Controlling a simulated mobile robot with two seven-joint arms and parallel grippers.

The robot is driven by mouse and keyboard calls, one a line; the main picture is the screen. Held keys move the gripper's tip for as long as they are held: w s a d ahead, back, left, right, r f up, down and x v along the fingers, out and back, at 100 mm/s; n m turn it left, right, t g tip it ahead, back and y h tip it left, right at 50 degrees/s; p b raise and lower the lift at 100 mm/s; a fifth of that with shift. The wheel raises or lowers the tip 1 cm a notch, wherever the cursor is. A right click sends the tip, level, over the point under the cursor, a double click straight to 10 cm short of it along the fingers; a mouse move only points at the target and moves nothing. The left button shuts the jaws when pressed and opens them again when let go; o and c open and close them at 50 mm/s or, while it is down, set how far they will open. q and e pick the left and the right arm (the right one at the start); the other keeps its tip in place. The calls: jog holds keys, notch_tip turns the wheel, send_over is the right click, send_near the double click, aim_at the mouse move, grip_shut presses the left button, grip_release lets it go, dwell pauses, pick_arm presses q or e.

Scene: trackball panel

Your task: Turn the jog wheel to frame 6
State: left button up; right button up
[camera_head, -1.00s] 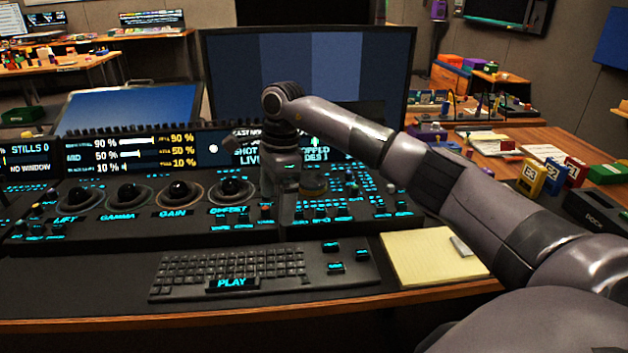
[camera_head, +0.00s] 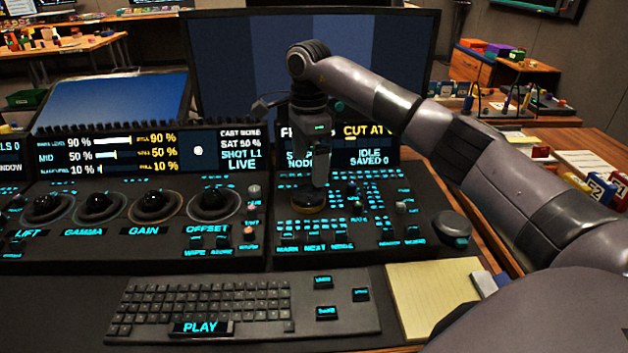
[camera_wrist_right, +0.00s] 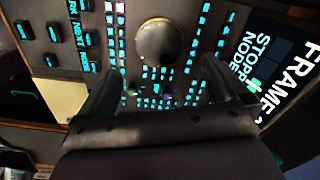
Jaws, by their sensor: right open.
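A round knob with a brass-coloured base, apparently the jog wheel (camera_head: 309,200), sits among lit keys on the right half of the black panel. In the right wrist view this knob (camera_wrist_right: 157,40) is a smooth dome beyond and between the fingertips. My right gripper (camera_head: 317,178) points down just above it and hides part of it. Its two fingers (camera_wrist_right: 160,75) are spread and hold nothing; I cannot tell whether they touch the knob. A screen (camera_wrist_right: 270,60) in the wrist view reads FRAME, its number cut off. My left gripper is not in view.
Trackballs (camera_head: 155,203) stand in a row on the left panel. A dark round control (camera_head: 452,226) is at the panel's right end. A keyboard (camera_head: 200,302) and a yellow notepad (camera_head: 436,295) lie in front. A large monitor (camera_head: 235,75) stands behind.

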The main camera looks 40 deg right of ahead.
aim_at(310, 192)
jog(key=shift+f, duration=3.55)
jog(key=c, duration=1)
